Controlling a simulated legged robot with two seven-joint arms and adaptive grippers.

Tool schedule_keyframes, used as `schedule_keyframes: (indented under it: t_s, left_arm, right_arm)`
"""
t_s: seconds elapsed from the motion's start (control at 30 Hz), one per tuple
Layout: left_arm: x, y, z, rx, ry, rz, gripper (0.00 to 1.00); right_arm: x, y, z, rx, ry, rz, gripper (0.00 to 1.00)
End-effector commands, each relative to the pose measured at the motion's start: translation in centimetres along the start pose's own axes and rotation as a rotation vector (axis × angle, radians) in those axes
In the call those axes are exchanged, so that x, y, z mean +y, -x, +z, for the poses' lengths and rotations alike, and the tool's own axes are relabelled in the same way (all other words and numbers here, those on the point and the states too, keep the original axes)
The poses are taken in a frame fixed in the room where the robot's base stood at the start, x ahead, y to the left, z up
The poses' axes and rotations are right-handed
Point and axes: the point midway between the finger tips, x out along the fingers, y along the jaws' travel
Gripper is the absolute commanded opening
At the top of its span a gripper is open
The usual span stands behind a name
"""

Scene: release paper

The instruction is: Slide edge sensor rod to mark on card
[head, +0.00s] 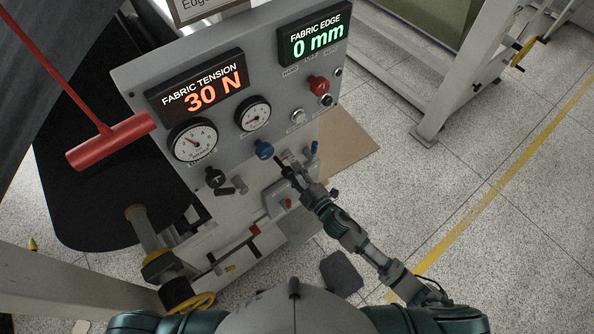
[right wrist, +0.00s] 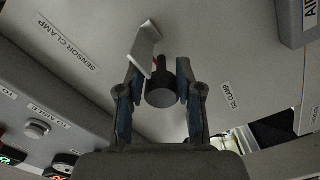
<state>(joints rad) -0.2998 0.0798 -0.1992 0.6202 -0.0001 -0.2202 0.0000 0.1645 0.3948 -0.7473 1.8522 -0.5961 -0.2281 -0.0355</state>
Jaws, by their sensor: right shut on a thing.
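My right gripper (head: 286,160) reaches the lower front of the grey control panel (head: 150,75), beside a blue knob (head: 263,149). A pale bent metal tab (right wrist: 145,45) stands close by the left fingertip. A "SENSOR CLAMP" label (right wrist: 67,42) is on the grey surface. I cannot make out the rod's length, the card or its mark. The fabric edge display (head: 318,37) reads 0 mm. My left gripper is not in view.
The fabric tension display (head: 202,94) reads 30 N, with two dials (head: 193,140) below it. A red T-shaped handle (head: 110,140) is at left. A red knob (head: 318,86) and a black knob (head: 215,178) stick out of the panel. Open speckled floor (head: 440,180) lies at right.

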Motion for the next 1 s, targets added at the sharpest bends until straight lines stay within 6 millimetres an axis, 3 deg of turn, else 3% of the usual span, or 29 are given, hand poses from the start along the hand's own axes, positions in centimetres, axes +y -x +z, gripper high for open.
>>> schedule_keyframes:
  t_s: [0.03,0.1,0.13,0.23,0.53,0.67,0.77,1.0]
  left_arm:
    - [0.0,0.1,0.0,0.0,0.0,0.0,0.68]
    - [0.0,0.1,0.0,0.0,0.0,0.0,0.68]
    - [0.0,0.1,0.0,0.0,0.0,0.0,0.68]
    - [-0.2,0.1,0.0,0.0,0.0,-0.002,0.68]
    - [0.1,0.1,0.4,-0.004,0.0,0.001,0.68]
    - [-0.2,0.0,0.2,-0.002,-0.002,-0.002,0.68]
    - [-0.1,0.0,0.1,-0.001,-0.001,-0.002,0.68]
    - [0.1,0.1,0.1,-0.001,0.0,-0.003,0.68]
  right_arm:
    - [-0.6,0.1,-1.9,0.039,-0.055,-0.009,0.0]
    - [-0.6,0.1,-1.9,0.039,-0.055,-0.009,0.0]
    - [-0.6,0.1,-1.9,0.039,-0.055,-0.009,0.4]
    - [-0.6,0.1,-1.9,0.04,-0.054,-0.008,0.64]
    - [-0.5,-0.4,-1.1,0.029,-0.044,-0.01,0.64]
    - [-0.3,0.3,-0.6,0.027,-0.045,-0.009,0.64]
    - [-0.4,1.8,-0.5,0.026,-0.046,-0.009,0.64]
    - [-0.4,7.6,-0.7,0.03,-0.048,-0.008,0.64]
